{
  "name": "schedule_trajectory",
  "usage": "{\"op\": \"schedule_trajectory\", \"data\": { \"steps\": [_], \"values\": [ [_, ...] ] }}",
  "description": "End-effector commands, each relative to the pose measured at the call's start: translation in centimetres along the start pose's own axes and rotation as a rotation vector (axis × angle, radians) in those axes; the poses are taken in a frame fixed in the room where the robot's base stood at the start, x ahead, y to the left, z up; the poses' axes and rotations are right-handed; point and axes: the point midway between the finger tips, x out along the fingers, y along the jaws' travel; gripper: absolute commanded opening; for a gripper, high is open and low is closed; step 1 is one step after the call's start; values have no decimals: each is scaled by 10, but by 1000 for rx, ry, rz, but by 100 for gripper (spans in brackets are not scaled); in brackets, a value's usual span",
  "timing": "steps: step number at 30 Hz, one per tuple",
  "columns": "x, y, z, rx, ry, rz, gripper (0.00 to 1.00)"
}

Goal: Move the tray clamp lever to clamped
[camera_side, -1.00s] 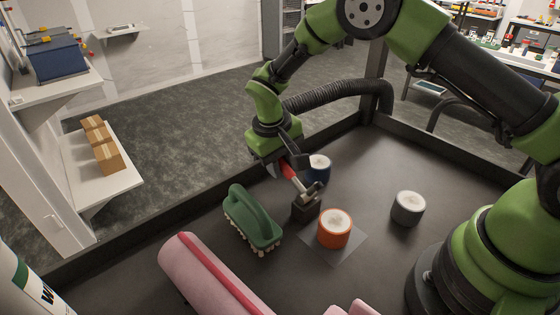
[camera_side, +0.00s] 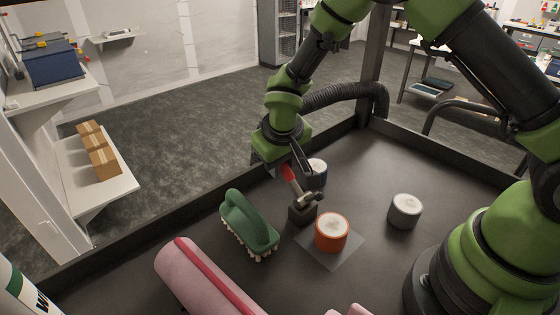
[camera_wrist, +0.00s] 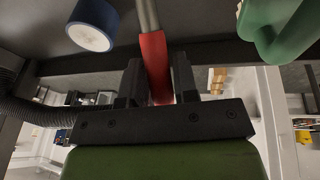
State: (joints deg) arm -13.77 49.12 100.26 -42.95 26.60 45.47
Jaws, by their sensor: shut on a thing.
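The tray clamp lever has a red grip (camera_side: 289,174) and a metal rod that runs down to a dark clamp block (camera_side: 302,213) on the bench. The lever leans up and to the left in the side view. My gripper (camera_side: 285,165) is at the lever's upper end. In the wrist view, the red grip (camera_wrist: 154,65) lies between the two dark fingers of my gripper (camera_wrist: 156,80), and the metal rod (camera_wrist: 148,15) extends beyond them. My gripper is shut on the red grip. The grip's end is partly hidden by the fingers in the side view.
An orange canister (camera_side: 331,232) stands on a grey square plate (camera_side: 352,254) right of the block. A blue canister (camera_side: 317,172) is close behind the lever, a grey canister (camera_side: 404,211) farther right. A green brush (camera_side: 248,226) is to the left; a pink roll (camera_side: 205,278) lies in front.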

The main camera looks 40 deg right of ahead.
Motion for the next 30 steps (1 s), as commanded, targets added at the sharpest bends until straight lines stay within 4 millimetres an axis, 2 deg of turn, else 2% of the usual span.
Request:
{"op": "schedule_trajectory", "data": {
  "steps": [1, 2, 4, 5, 12, 16, 27, 30],
  "values": [
    [-1, 1, -1, 4, 3, 2, 0],
    [-1, 1, -1, 4, 3, 2, 34],
    [-1, 1, -1, 4, 2, 2, 50],
    [-1, 1, -1, 4, 2, 2, 53],
    [-1, 0, -1, 3, 1, 1, 53],
    [-10, 0, -1, 3, 3, 1, 53],
    [-78, 0, -1, 4, 5, -1, 53],
    [-91, 0, -2, 4, 5, 0, 53]
  ]
}}
